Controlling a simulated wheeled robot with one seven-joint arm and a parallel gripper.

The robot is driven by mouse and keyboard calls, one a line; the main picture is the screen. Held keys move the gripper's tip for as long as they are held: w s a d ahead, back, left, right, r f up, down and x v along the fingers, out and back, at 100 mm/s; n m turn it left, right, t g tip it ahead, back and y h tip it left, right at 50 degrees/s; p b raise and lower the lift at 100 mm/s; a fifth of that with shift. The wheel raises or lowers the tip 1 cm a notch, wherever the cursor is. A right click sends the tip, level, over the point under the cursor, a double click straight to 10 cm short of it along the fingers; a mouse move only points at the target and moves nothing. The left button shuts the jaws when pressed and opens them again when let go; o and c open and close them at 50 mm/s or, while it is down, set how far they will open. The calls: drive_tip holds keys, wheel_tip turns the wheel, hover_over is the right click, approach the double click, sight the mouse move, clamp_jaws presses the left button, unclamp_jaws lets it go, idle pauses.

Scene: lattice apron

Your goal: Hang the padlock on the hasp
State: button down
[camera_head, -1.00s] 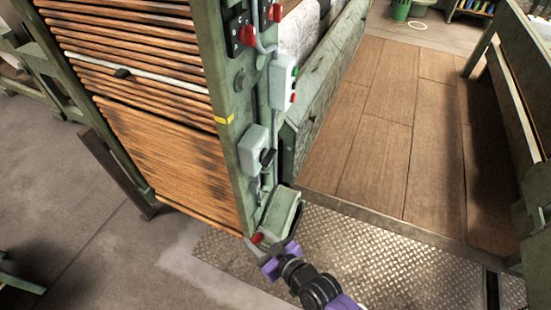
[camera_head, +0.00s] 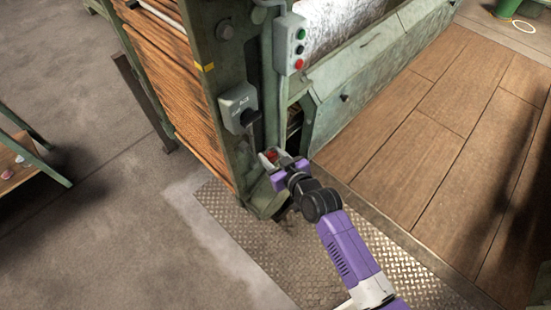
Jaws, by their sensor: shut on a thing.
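My gripper (camera_head: 273,164) is purple and shut on a small red thing, which looks like the padlock (camera_head: 270,155). It is held close in front of the lower part of the green machine post (camera_head: 232,60). My gripper hides part of the padlock, and its shackle is too small to make out. A grey box (camera_head: 236,101) with a black handle (camera_head: 249,118) is fixed to the post, above and to the left of my gripper. I cannot clearly tell the hasp apart there.
A control box (camera_head: 290,44) with green and red buttons hangs on the post, above my gripper. A green machine panel (camera_head: 365,85) stands to the right. Chequered metal plate (camera_head: 285,255) and wooden flooring (camera_head: 430,140) are clear. A low table (camera_head: 22,160) stands at left.

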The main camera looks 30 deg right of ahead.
drive_tip(key=shift+w+a, duration=0.3)
drive_tip(key=shift+w, duration=0.55)
drive_tip(key=shift+w+a, duration=0.3)
drive_tip(key=shift+w, duration=0.6)
drive_tip(key=shift+w+a, duration=0.3)
drive_tip(key=shift+w, duration=0.55)
drive_tip(key=shift+w+a, duration=0.1)
drive_tip(key=shift+w, duration=0.2)
drive_tip(key=shift+w+a, duration=0.1)
drive_tip(key=shift+w, duration=0.25)
drive_tip(key=shift+w+a, duration=0.1)
drive_tip(key=shift+w, duration=0.2)
drive_tip(key=shift+w+a+b, duration=0.1)
drive_tip(key=shift+w+b, duration=0.25)
drive_tip(key=shift+w+a, duration=0.15)
drive_tip(key=shift+w, duration=0.2)
drive_tip(key=shift+w+f+b, duration=0.2)
drive_tip(key=shift+f+b, duration=0.2)
drive_tip(key=shift+b, duration=0.15)
idle(0.6)
